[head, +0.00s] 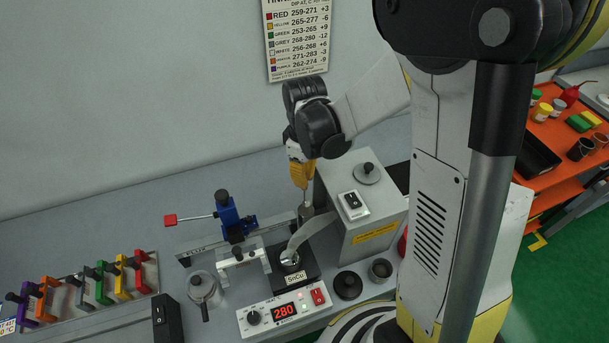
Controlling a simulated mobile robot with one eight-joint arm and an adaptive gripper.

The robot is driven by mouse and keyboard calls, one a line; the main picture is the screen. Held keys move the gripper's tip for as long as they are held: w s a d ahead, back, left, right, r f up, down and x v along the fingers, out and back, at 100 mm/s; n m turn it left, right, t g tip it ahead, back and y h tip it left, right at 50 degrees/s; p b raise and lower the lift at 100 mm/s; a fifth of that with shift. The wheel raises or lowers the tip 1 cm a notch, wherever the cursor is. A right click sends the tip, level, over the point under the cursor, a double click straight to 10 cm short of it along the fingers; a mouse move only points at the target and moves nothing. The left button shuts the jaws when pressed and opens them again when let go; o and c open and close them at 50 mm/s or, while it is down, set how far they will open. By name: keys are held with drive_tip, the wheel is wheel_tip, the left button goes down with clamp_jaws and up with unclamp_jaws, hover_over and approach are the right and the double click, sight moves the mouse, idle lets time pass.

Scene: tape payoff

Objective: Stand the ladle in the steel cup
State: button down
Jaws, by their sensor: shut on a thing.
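My gripper (302,183), with yellow-orange fingers, points down over the workbench. It is shut on a slim grey upright piece, which I take to be the ladle (305,209). Its lower end is over the back of the dark solder pot block (308,273) labelled SnCu, partly hidden by a curved grey spout. I cannot tell whether it touches anything below. A small open grey cup (380,268), likely the steel cup, stands on the bench to the right, beside a black round piece. It is upright and apart from my gripper.
A grey box (361,205) with a switch stands close right of my gripper. A blue clamp stand (232,218) is to the left. A heater panel (286,310) reading 280 is in front. A silver lidded pot (203,288) and a rack of coloured clips (90,290) stand farther left.

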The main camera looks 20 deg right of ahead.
drive_tip(key=shift+f+b, duration=2.75)
drive_tip(key=shift+f, duration=0.4)
drive_tip(key=c, duration=1.4)
unclamp_jaws()
drive_tip(key=shift+c, duration=0.2)
wheel_tip(320, 180, up, 12)
drive_tip(key=shift+r, duration=0.1)
